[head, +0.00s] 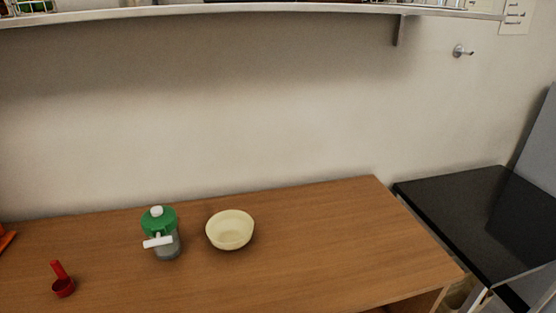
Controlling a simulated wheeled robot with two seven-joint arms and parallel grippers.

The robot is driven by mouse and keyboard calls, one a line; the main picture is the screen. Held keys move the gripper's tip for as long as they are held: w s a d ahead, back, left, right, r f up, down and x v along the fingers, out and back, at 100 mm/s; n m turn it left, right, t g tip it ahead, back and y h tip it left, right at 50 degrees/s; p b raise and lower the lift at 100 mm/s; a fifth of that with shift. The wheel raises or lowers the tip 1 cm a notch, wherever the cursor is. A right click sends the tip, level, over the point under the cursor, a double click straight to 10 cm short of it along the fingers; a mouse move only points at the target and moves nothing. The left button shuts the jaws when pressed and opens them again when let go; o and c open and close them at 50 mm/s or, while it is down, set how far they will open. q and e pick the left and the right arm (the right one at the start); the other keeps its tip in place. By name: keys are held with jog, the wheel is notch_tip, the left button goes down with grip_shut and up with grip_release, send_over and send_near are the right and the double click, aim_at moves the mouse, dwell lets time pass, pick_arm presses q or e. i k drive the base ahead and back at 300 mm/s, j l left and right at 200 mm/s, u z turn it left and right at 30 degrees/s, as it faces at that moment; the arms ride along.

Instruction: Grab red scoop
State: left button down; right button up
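The red scoop (63,286) is on the wooden table (330,235) near its front left in the head view. Its round cup sits at the lower end and its handle points up and slightly left. Neither of my grippers shows in the head view, so whether they are open or shut is hidden.
A green-lidded container with a white handle (161,232) stands right of the scoop. A cream bowl (230,230) sits to its right. An orange object (6,239) is cut off at the left edge. A dark counter (485,215) is at right. A shelf (250,10) runs above.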

aim_at(64, 286)
jog(key=u, duration=1.45)
